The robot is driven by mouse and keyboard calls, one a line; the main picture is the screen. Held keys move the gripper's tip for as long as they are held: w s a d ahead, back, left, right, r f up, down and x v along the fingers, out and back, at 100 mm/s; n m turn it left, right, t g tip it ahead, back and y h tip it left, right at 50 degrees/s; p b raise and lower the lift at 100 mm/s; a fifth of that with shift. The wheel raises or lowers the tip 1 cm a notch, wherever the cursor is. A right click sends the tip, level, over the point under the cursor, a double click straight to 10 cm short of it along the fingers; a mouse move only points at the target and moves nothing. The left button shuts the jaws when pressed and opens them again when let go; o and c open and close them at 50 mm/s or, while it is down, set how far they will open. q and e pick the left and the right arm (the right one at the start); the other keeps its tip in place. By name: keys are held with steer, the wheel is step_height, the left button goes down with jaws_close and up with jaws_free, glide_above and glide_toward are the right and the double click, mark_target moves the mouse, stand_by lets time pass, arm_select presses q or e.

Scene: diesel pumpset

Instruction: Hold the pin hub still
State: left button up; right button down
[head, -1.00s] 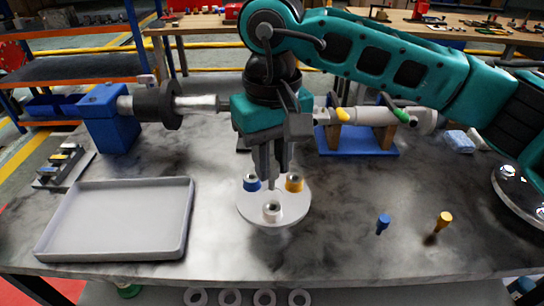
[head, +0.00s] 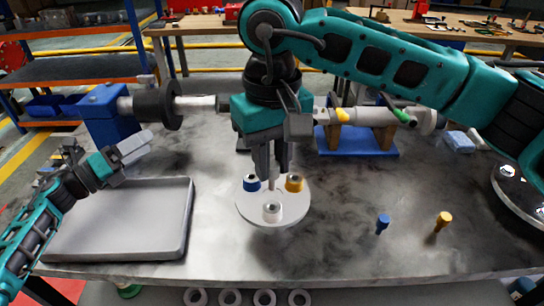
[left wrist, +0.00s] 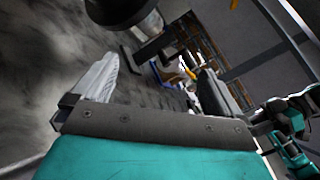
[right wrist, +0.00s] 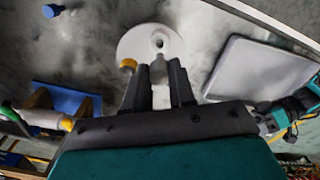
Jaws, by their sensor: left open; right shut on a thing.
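The pin hub is a round white disc (head: 290,213) on the grey table. The fingers partly hide the post. My left gripper (head: 136,148) is open and empty above the table, behind the tray and well left of the hub.
A shallow grey tray (head: 120,252) lies at left. A blue pin (head: 383,222) and a yellow pin (head: 443,220) stand right of the hub. Behind are a blue block (head: 105,108) with a shaft and a blue cradle (head: 355,141). The table between hub and tray is clear.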

arm_select(q)
steer(key=s+d+m+g+h, duration=0.1)
steer(key=d+m+g, duration=0.1)
steer(key=d+m, duration=0.1)
steer(key=s+d+f+m+g+h, duration=0.1)
steer(key=s+d+m+g, duration=0.1)
steer(key=d+m+g, duration=0.1)
steer(key=s+d+f+m+g+h, duration=0.1)
steer(key=s+d+m+g, duration=0.1)
steer(key=d+m, duration=0.2)
steer(key=shift+d+f, duration=0.15)
steer(key=shift+d, duration=0.85)
steer(key=s+d+f+m+g, duration=0.1)
steer(key=s+d+m+g, duration=0.1)
steer(key=m, duration=0.1)
steer(key=s+d+f+m+g+y, duration=0.1)
steer(key=s+d+m+g, duration=0.1)
steer(key=d+m, duration=0.1)
steer(key=s+d+f+m+g, duration=0.1)
steer(key=s+d+m+g, duration=0.1)
steer(key=shift+d+m+g, duration=0.15)
steer(key=shift+m+g, duration=0.25)
steer(key=shift+s+d+f, duration=0.15)
steer(key=shift+d+f, duration=0.05)
steer(key=shift+d, duration=0.05)
steer(key=shift+x, duration=4.7)
steer(key=shift+f, duration=0.15)
steer(key=c, duration=0.3)
jaws_close()
